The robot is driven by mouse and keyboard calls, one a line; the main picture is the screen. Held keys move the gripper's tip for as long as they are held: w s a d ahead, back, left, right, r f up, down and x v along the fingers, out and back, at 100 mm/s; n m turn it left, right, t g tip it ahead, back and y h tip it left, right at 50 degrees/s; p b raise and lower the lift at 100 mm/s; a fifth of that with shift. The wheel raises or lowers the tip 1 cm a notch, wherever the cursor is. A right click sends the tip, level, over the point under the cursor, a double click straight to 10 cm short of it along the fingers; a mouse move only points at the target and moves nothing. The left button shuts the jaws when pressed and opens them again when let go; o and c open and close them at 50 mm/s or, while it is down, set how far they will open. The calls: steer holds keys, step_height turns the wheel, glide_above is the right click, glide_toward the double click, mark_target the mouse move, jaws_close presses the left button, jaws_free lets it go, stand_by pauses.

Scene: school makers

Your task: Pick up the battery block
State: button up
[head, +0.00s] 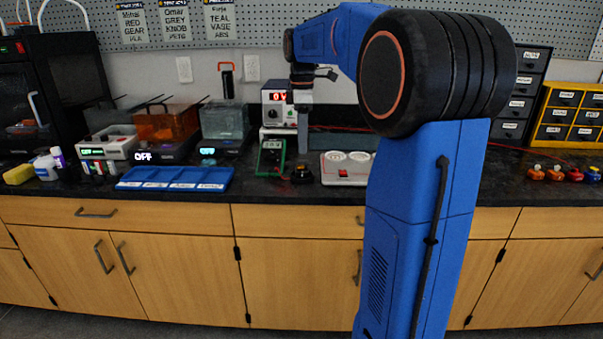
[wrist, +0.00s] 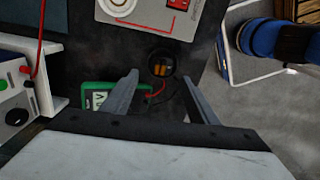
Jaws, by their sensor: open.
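A small dark round block with orange-copper parts on top, which looks like the battery block (head: 302,174), stands on the black counter. In the wrist view the block (wrist: 160,66) shows just beyond the gap between my fingers. My gripper (head: 303,148) points down above it in the head view. Its two grey fingers are apart with nothing between them in the wrist view (wrist: 160,88). The fingers do not appear to touch the block. The exact height gap is hard to tell.
A green multimeter (head: 271,157) lies left of the block, with a red lead near it in the wrist view. A pale board with round white parts (head: 345,182) is close on the right. A power supply (head: 280,104) stands behind. A blue tray (head: 175,187) lies further left.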

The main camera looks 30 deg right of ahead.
mark_target(302, 166)
step_height(302, 166, down, 2)
steer(key=shift+f, duration=0.2)
steer(key=shift+s+a+f, duration=0.1)
steer(key=shift+s+f, duration=0.05)
steer(key=shift+f, duration=1.15)
steer(key=shift+s+a+f, duration=0.1)
steer(key=shift+f, duration=1.2)
steer(key=c, duration=1.2)
